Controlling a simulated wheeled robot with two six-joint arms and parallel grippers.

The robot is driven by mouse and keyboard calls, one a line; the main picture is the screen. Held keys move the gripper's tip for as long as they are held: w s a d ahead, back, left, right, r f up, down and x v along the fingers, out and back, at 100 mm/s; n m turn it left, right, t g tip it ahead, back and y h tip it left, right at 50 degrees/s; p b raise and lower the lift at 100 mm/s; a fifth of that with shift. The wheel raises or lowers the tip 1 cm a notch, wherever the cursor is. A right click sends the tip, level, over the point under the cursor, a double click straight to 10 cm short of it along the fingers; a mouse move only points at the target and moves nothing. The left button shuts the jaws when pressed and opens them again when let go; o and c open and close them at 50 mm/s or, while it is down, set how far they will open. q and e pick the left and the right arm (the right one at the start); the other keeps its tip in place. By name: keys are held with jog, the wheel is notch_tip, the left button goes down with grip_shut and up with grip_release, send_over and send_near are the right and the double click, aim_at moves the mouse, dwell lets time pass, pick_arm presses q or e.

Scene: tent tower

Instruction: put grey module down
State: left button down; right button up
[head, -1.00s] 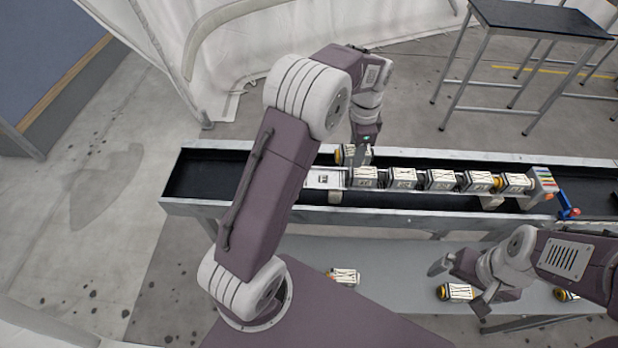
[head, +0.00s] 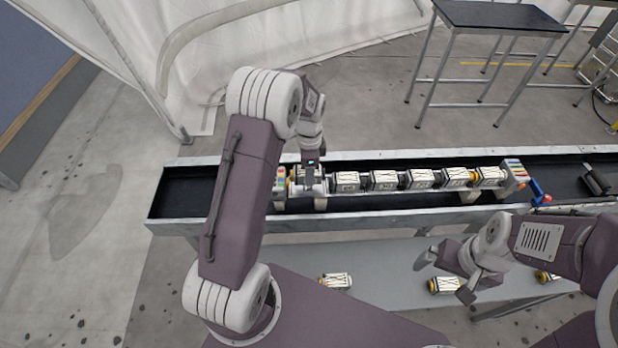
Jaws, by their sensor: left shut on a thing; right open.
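My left gripper (head: 312,187) points down over the left end of the row of modules and is shut on the grey module (head: 299,174). My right gripper (head: 446,276) is open over the lower shelf, around or just above another module (head: 443,286).
Several patterned modules, such as one at the right (head: 488,176), line the dark trough (head: 180,190), up to a right striped end block (head: 514,172). The grey lower shelf (head: 390,262) carries loose modules (head: 335,281). A black-topped table (head: 495,16) stands behind.

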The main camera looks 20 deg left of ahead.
pick_arm(q)
jog(key=shift+f+p, duration=0.4)
jog(key=shift+f, duration=1.65)
jog(key=c, duration=0.8)
grip_release()
jog(key=shift+f, duration=0.1)
notch_tip(320, 180, up, 12)
jog(key=shift+r+b, duration=0.15)
jog(key=shift+b, duration=0.25)
jog(key=s+d+f+n, duration=0.1)
jog(key=s+n, duration=0.3)
jog(key=s, duration=0.2)
jog(key=s+d+f+n, duration=0.1)
jog(key=s+d+n, duration=0.1)
jog(key=s+n, duration=0.2)
jog(key=s+d+n+t, duration=0.1)
jog(key=s+n, duration=0.4)
jog(key=s, duration=0.3)
jog(key=shift+s+d+f, duration=0.15)
jog(key=shift+d+f, duration=0.25)
